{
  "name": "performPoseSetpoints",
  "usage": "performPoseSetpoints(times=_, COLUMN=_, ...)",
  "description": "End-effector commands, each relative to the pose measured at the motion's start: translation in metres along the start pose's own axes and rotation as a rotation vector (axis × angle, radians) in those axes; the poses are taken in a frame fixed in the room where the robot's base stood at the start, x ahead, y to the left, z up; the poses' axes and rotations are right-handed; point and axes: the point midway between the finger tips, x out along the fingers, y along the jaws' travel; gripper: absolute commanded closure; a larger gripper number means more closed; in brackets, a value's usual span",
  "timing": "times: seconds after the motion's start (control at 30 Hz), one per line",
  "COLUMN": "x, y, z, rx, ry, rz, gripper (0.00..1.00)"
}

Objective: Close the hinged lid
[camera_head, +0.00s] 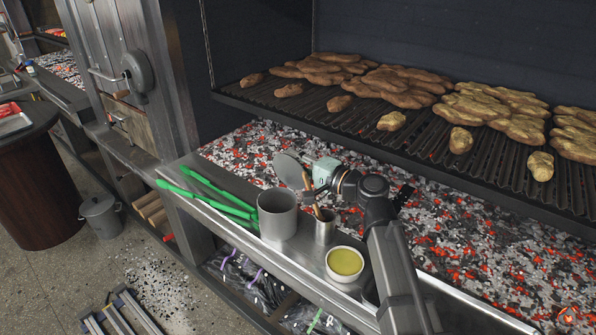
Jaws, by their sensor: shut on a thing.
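A grey cylindrical pot (277,218) stands on the metal ledge in front of the ember bed. A round grey lid (287,168) stands raised above the pot's far side, tilted up, so the pot's mouth is open. The hinge is too small to make out. My gripper (307,178) is just right of the lid and appears shut on its right edge. The fingertips are small and partly hidden by the gripper body and the wooden handles in front.
A metal cup (325,230) with wooden-handled tools stands right of the pot, close below my gripper. A bowl of yellow liquid (345,263) is nearer the front. Green tongs (215,193) lie left of the pot. Glowing embers (440,225) and a loaded grate (370,125) lie behind.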

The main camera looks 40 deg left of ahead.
Motion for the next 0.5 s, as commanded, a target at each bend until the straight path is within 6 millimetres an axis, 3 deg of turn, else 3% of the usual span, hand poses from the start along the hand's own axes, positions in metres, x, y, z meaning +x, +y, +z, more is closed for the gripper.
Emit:
performPoseSetpoints(times=0.47, x=-0.0002, y=-0.0009, z=0.0043, rx=-0.051, ry=-0.001, rz=0.002, gripper=1.00)
performPoseSetpoints(times=0.5, x=-0.0002, y=-0.0009, z=0.0043, rx=-0.050, ry=-0.001, rz=0.002, gripper=0.65)
